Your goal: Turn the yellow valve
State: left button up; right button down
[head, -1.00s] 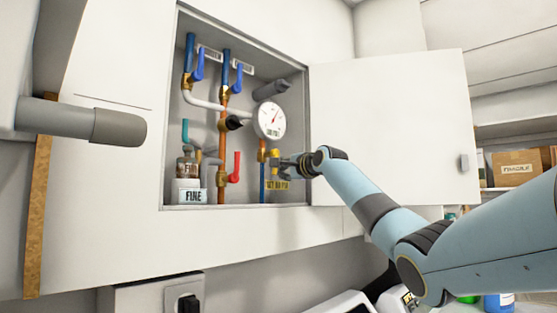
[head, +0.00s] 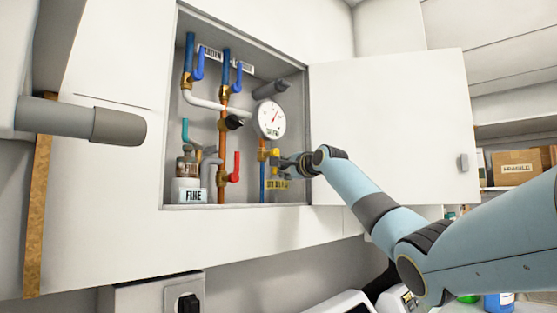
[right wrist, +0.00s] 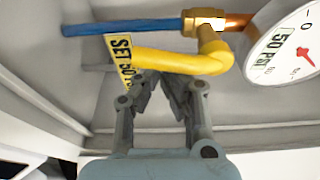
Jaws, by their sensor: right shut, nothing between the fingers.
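The yellow valve (head: 274,153) sits on a pipe low in the right part of the open wall cabinet, below the round pressure gauge (head: 270,119). In the right wrist view its bent yellow handle (right wrist: 165,62) runs left from a brass fitting on the blue pipe (right wrist: 120,27). My right gripper (head: 281,162) is inside the cabinet, beside the valve. In the right wrist view the right gripper (right wrist: 158,80) is shut and empty, with its fingertips close to the handle's lower edge; contact cannot be told. My left gripper is not in view.
Blue-handled valves (head: 198,67), a red-handled valve (head: 235,167) and a teal-handled valve (head: 186,131) stand left of the yellow one. The cabinet door (head: 390,125) is swung open to the right. A yellow label (right wrist: 122,60) is by the handle.

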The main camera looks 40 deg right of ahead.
jog(key=shift+a, duration=0.2)
jog(key=shift+s+a, duration=0.1)
jog(key=shift+a, duration=1.65)
jog(key=shift+s+a+r+p, duration=0.1)
jog(key=shift+a+r+p, duration=0.2)
jog(key=shift+a, duration=0.25)
